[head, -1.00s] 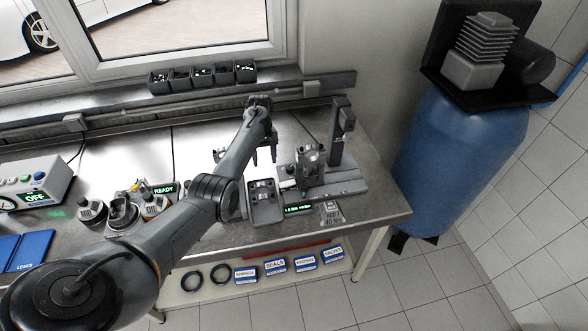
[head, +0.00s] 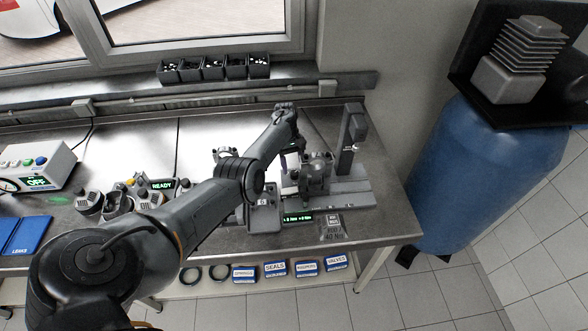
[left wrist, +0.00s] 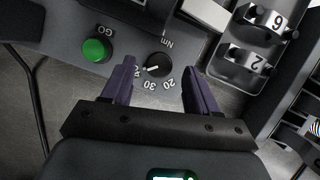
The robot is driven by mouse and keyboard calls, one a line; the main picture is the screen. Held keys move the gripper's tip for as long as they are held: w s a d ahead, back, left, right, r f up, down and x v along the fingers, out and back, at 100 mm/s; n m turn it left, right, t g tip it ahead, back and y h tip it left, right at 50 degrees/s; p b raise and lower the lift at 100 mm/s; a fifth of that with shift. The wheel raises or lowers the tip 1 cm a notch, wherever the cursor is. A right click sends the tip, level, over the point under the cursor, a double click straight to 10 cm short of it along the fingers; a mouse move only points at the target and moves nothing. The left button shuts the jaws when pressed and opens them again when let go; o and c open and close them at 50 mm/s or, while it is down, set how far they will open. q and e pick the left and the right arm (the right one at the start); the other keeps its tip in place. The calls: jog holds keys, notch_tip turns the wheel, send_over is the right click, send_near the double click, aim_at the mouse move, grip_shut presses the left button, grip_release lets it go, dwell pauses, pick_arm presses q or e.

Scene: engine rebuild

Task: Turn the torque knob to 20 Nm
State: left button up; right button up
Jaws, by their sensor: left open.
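The black torque knob (left wrist: 158,65) shows in the left wrist view on a grey panel marked Nm. Printed 20 and 30 lie below it in the picture, and another label, partly hidden by a finger, lies to its left. The knob's white pointer mark points left, toward that label and away from the 20. My left gripper (left wrist: 157,72) is open, with one dark finger on each side of the knob. I see gaps, so the fingers do not appear to grip it. In the head view my left gripper (head: 287,158) is over the grey torque station; the knob cannot be made out there.
A green GO button (left wrist: 97,49) sits beside the left finger. Numbered parts lie in a grey tray (left wrist: 233,77) at right. In the head view, a post (head: 352,140) rises right of my gripper, and a lit display (head: 298,217) is on the station's front.

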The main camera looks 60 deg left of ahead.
pick_arm(q)
jog(key=shift+x, duration=1.05)
jog(key=shift+c, duration=0.2)
jog(key=c, duration=1)
